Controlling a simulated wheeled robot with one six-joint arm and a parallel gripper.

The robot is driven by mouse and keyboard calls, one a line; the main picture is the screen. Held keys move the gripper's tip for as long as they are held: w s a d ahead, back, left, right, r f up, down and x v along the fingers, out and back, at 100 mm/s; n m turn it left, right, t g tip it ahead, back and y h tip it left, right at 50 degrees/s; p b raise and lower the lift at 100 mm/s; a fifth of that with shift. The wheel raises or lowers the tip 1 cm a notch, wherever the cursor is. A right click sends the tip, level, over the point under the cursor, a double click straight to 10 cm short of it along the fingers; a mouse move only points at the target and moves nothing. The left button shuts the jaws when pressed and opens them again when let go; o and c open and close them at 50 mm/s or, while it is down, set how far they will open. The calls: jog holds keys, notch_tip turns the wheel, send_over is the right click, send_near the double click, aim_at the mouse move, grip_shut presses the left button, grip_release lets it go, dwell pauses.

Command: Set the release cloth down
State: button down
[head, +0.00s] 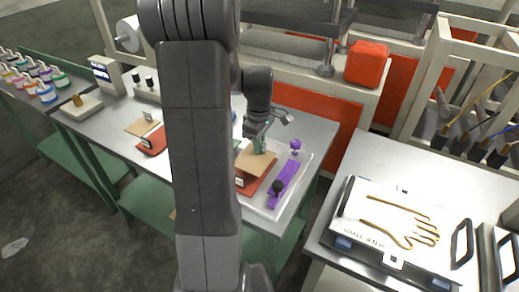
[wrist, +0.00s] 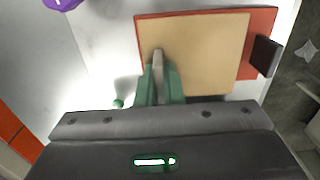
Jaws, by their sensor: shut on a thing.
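The release cloth (head: 252,162) is a flat tan sheet in the tray area right of my arm. It lies over or just above a red-orange sheet (head: 251,186); I cannot tell if they touch. In the wrist view the tan cloth (wrist: 205,60) covers most of the red sheet (wrist: 262,28), which shows along its top and right edges. My gripper (head: 259,147) is at the cloth's back edge. In the wrist view its green fingers (wrist: 158,80) are shut on a narrow grey-beige raised piece at the cloth's left part.
A purple bar (head: 284,180) with a dark knob lies right of the cloth in a pale tray (head: 268,212). A dark block (wrist: 265,56) sits at the red sheet's right edge. Another tan sheet (head: 138,127) lies left. A white case (head: 385,225) is on the right bench.

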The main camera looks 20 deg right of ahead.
jog(key=shift+f, duration=1.2)
jog(key=shift+f, duration=0.1)
jog(key=c, duration=1.6)
grip_release()
jog(key=shift+o, duration=0.2)
notch_tip(320, 180, up, 12)
jog(key=shift+r, duration=0.15)
